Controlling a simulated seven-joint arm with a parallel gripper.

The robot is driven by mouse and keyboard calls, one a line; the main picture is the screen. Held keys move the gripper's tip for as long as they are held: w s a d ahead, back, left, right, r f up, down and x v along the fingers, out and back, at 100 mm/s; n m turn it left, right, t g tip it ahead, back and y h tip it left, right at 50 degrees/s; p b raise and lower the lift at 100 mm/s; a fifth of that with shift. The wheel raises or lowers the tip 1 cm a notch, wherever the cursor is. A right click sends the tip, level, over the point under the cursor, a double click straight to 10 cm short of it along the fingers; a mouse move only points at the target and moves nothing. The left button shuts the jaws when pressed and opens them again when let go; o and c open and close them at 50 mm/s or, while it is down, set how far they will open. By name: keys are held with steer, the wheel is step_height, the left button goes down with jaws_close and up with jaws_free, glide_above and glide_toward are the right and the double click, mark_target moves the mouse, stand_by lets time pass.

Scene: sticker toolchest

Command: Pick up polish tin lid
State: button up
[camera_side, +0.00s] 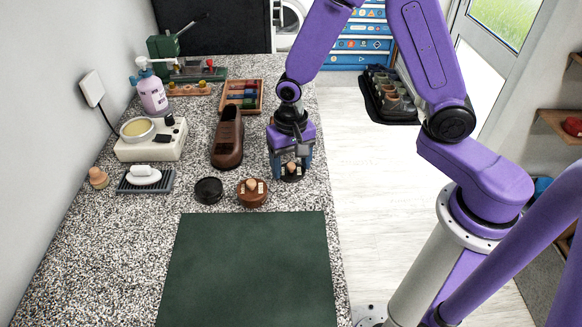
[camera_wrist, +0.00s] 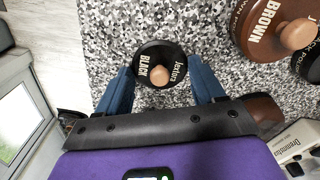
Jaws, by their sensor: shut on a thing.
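My gripper (camera_side: 291,172) points down near the right edge of the counter. In the wrist view its two blue fingers (camera_wrist: 165,90) are shut on a black polish tin lid (camera_wrist: 153,52). The lid is round, with a light wooden knob and pale lettering reading BLACK. It also shows low between the fingers in the side view (camera_side: 291,177); I cannot tell whether it touches the counter. A brown polish tin with a knobbed lid (camera_side: 252,201) stands just to its left, and its lid shows in the wrist view (camera_wrist: 262,30). A round black tin (camera_side: 208,190) stands further left.
A brown shoe (camera_side: 228,145) and a crate (camera_side: 258,98) of coloured blocks stand behind. A soap dish (camera_side: 130,187), a white device (camera_side: 170,145) and a pump bottle (camera_side: 152,95) line the left. A dark green mat (camera_side: 250,270) lies clear in front.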

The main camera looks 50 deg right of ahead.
steer(key=shift+r, duration=0.15)
steer(key=shift+r, duration=0.55)
steer(key=s+d+r, duration=0.4)
steer(key=s+r, duration=0.8)
steer(key=s, duration=0.1)
steer(key=w+a, duration=1.2)
steer(key=w+a+f, duration=0.4)
steer(key=w+a, duration=0.5)
steer(key=shift+n, duration=0.4)
steer(key=shift+w+a+f, duration=0.1)
steer(key=shift+f, duration=1.45)
steer(key=shift+w+f, duration=0.1)
steer(key=shift+f, duration=1.45)
steer(key=shift+f, duration=0.2)
